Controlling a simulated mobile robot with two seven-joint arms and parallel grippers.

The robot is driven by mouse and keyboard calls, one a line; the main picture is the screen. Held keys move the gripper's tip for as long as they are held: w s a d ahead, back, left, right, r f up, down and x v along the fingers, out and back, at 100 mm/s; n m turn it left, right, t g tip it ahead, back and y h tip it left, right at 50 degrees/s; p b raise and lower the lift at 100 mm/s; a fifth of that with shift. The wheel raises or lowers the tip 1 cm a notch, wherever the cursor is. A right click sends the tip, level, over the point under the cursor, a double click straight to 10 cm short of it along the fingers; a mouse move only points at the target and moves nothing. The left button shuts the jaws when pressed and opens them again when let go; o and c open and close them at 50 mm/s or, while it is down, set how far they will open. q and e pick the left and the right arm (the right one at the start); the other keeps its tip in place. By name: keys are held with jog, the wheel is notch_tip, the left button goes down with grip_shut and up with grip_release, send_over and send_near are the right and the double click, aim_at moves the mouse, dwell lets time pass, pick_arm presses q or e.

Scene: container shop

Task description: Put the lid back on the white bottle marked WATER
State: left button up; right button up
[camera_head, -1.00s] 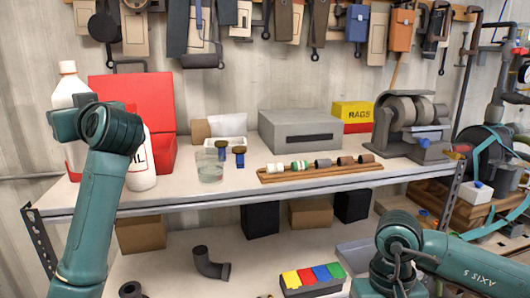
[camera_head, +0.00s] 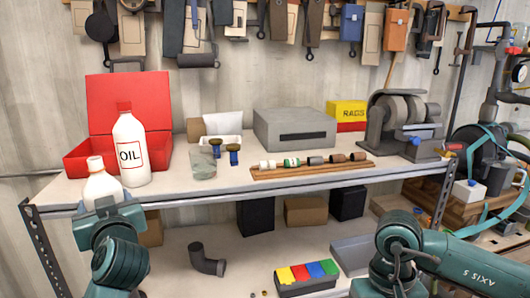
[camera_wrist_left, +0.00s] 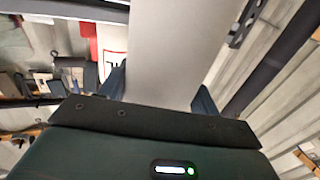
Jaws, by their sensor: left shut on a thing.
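A white bottle (camera_head: 102,186) with a pale top shows at the shelf's front left edge. Its lower part is hidden behind my left gripper, and no WATER marking is visible. In the left wrist view, the bottle's pale side (camera_wrist_left: 175,55) fills the space between the fingers of my left gripper (camera_wrist_left: 160,92), which is shut on it. I cannot tell whether the bottle's top is a lid or a bare neck. No separate lid can be made out. My right arm comes in at the lower right, but its gripper is out of view.
A white OIL bottle (camera_head: 131,150) with a red cap stands just behind. An open red toolbox (camera_head: 90,153) is behind that. A glass jar (camera_head: 203,165), a wooden rack (camera_head: 312,171) of small cylinders, a grey box (camera_head: 294,128) and a grinder (camera_head: 403,125) stand rightward.

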pick_arm(q)
jog(key=s+d+f+m+t+h, duration=0.1)
jog(key=s+d+f+m+h, duration=0.2)
jog(key=s+d+f+h, duration=0.2)
jog(key=s+d+f+m+t+h, duration=0.2)
jog(key=s+d+f+m+h, duration=0.2)
jog(key=s+f, duration=0.6)
jog(key=d+f+h, duration=0.1)
jog(key=d, duration=0.1)
jog(key=shift+d+f+h, duration=0.25)
jog(key=shift+d+h, duration=0.05)
jog(key=shift+d, duration=0.1)
jog(key=shift+w, duration=0.1)
jog(key=w+d+r+m+g+h, duration=0.1)
jog(key=w+d+m+g+h, duration=0.1)
jog(key=d+m+h, duration=0.6)
jog(key=d+g+h, duration=0.1)
jog(key=d+h, duration=0.2)
jog(key=d, duration=0.3)
jog(key=shift+w+d+g+h, duration=0.2)
jog(key=shift+g+h, duration=0.1)
jog(key=shift+g, duration=0.1)
pick_arm(e)
jog(key=shift+a, duration=0.1)
